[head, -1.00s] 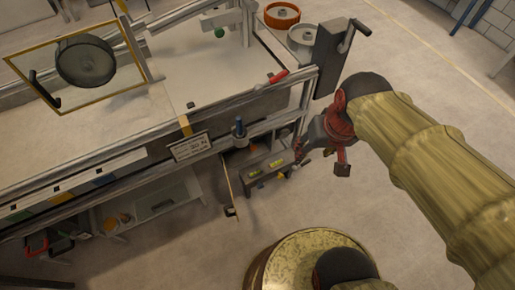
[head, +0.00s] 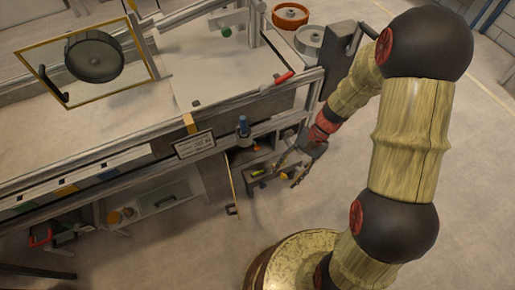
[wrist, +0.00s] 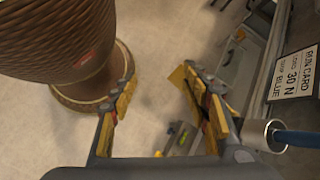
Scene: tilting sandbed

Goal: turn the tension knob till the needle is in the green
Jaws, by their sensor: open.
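My gripper (head: 287,174) is open and empty, low in front of the bench's right part. In the wrist view its two fingers (wrist: 157,80) are spread apart with bare floor between them. A blue-topped upright part (head: 242,127) stands at the bench's front edge; it also shows in the wrist view as a blue handle in a metal collar (wrist: 295,137), right of the fingers and apart from them. I cannot tell if it is the tension knob. A small green knob (head: 227,31) sits at the back of the bench. I can make out no needle or green zone.
A run card (head: 194,145) reading 30 N and BLUE in the wrist view (wrist: 296,75) hangs on the front rail. A low shelf unit (head: 258,172) stands below my gripper. A red-handled tool (head: 284,78) lies on the bench. The floor at right is clear.

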